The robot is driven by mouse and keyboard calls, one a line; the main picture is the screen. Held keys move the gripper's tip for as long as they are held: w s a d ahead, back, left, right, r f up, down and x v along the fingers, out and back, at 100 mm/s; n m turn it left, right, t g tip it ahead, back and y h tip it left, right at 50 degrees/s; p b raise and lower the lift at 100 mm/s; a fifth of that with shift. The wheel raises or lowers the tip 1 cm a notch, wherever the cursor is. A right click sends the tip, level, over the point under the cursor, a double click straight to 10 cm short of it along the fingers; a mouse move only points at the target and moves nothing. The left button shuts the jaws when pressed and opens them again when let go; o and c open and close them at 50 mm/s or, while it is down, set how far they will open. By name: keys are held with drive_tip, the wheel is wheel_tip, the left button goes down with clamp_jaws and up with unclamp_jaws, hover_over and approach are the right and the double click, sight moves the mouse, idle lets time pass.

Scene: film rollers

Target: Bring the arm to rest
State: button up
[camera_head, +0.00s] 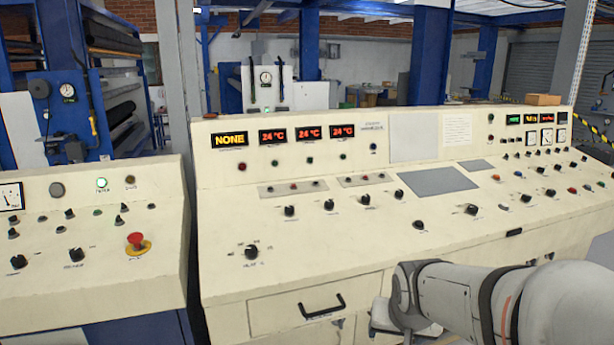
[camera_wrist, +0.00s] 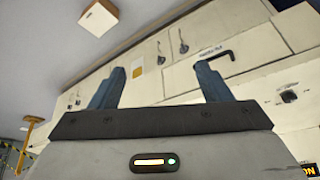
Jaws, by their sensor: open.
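My arm reaches in from the lower right of the head view, in front of the cream control console (camera_head: 300,265). Its white links with dark rings cover part of the console's lower right front. My gripper (camera_wrist: 158,82) shows in the wrist view with its two dark blue fingers spread wide apart. Nothing is between the fingers. Behind them, the console's cream front panel (camera_wrist: 180,75) with a black drawer handle (camera_wrist: 220,56) appears tilted and apart from the fingers. In the head view I cannot make out the fingers clearly.
A second cream console (camera_head: 90,270) with a red emergency button (camera_head: 136,241) stands at the left. The drawer handle (camera_head: 321,307) juts from the main console near my arm. Blue machinery (camera_head: 68,115) stands behind. A small brown box (camera_head: 542,99) sits on the console top.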

drive_tip(key=s+a+r+n+g+p, duration=0.1)
drive_tip(key=s+r, duration=0.1)
drive_tip(key=s, duration=0.4)
drive_tip(key=s+r+n+g+p, duration=0.1)
drive_tip(key=s+r+p, duration=0.1)
drive_tip(key=s, duration=0.4)
drive_tip(key=shift+a+r+y, duration=0.3)
drive_tip(key=shift+a+r, duration=0.1)
drive_tip(key=shift+r, duration=0.4)
